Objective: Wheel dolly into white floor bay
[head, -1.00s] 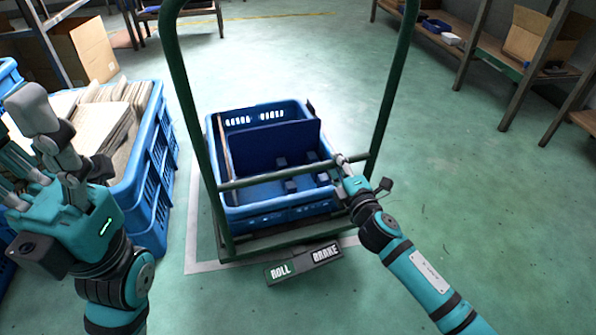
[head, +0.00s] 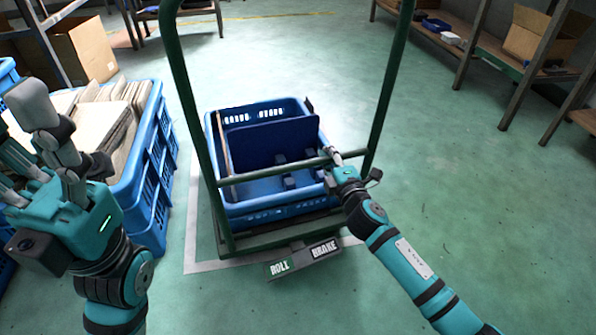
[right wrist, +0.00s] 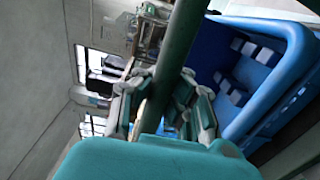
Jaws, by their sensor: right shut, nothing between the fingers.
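The dolly (head: 222,238) has a tall green tube handle and carries a blue crate (head: 270,215) with a dark blue panel and small dark blocks inside. The white floor bay (head: 188,240) shows as a painted outline along the dolly's left and near sides; its far side is hidden. The ROLL/BRAKE pedal (head: 303,259) overlaps the near line. My right gripper (head: 333,154) is shut at the right end of the handle's lower crossbar; the green tube crosses its fingers in the right wrist view (right wrist: 165,100). My left gripper (head: 20,140) is open and empty, left of the dolly.
A blue crate of flat boards (head: 155,150) stands close on the left, beside the bay line. Wooden shelves (head: 490,60) with boxes line the right side. A cardboard box (head: 92,50) is at the back left. The green floor beyond and right of the dolly is clear.

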